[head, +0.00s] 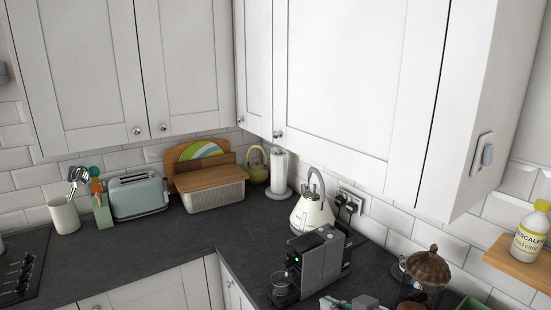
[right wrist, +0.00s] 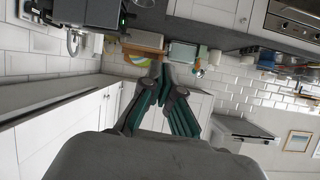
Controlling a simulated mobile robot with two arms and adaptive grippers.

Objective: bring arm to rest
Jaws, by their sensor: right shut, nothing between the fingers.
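My right gripper (head: 350,303) just shows at the bottom edge of the head view, in front of the coffee machine, with most of it cut off. In the right wrist view its grey and teal fingers (right wrist: 162,75) come together at the tips, shut and empty. The wrist picture is turned over, with the worktop and its appliances along the top. My left gripper is in neither view.
A dark coffee machine (head: 318,262) with a glass cup stands near the worktop's front edge. A cream kettle (head: 312,216) is behind it, and a lidded glass jar (head: 424,275) is to the right. The worktop before the metal bread bin (head: 214,196) is clear.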

